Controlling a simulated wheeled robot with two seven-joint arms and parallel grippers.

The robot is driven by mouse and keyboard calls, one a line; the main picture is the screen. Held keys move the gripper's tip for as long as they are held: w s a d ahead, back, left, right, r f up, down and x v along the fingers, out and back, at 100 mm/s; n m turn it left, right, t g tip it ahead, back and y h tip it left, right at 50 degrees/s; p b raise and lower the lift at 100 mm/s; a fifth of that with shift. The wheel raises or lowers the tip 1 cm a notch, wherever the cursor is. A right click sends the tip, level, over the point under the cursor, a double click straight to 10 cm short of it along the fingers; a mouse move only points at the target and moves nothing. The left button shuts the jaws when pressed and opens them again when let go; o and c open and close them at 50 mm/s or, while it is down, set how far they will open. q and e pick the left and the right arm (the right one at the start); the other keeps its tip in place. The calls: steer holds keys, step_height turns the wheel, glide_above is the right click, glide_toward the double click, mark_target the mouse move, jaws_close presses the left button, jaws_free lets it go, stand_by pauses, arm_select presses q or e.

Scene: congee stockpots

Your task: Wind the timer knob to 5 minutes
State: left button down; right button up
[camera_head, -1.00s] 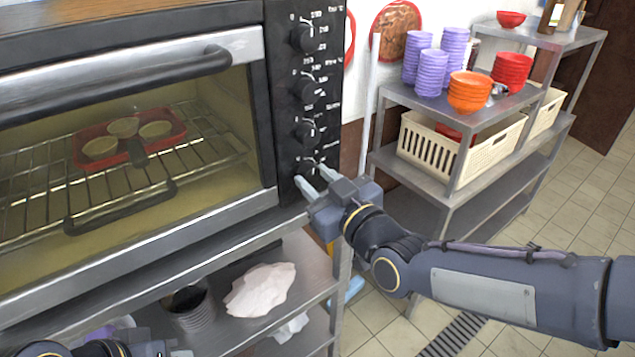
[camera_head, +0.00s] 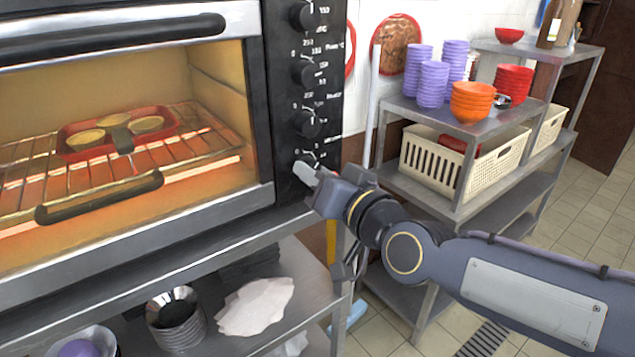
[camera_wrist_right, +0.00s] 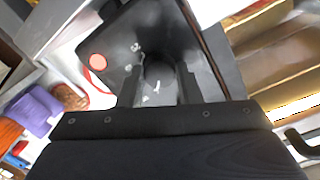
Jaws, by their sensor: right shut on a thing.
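The timer knob (camera_wrist_right: 158,72) is the lowest dark knob on the oven's black control panel (camera_head: 283,100). In the right wrist view it sits between the two fingers of my right gripper (camera_wrist_right: 158,90), which is shut on it. In the head view my right gripper (camera_head: 308,174) reaches the panel's bottom end from the right, and its fingers hide most of this knob. The knob's exact setting cannot be read. The oven (camera_head: 130,222) glows orange inside. My left gripper is out of view.
Three other knobs stand above in a column, the nearest (camera_head: 306,123) just over my gripper. A red tray (camera_head: 72,152) of food sits on the oven rack. A metal shelf (camera_head: 425,118) with purple and orange bowls stands to the right.

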stand_by(0.3)
steer(key=o, duration=1)
steer(key=shift+c, duration=0.2)
steer(key=v, duration=0.7)
steer(key=shift+s+d, duration=0.2)
steer(key=shift+s, duration=0.15)
steer(key=s+d+f+m+g+h, duration=0.1)
steer(key=s+d+f+g+h, duration=0.2)
steer(key=s+d+f, duration=0.5)
steer(key=s+d+f+m+g+h, duration=0.1)
steer(key=s+d+f+g+h, duration=0.2)
steer(key=f, duration=1.2)
steer(key=s+d+g, duration=0.3)
steer(key=s+d, duration=0.2)
steer(key=s, duration=0.1)
steer(key=shift+m, duration=0.4)
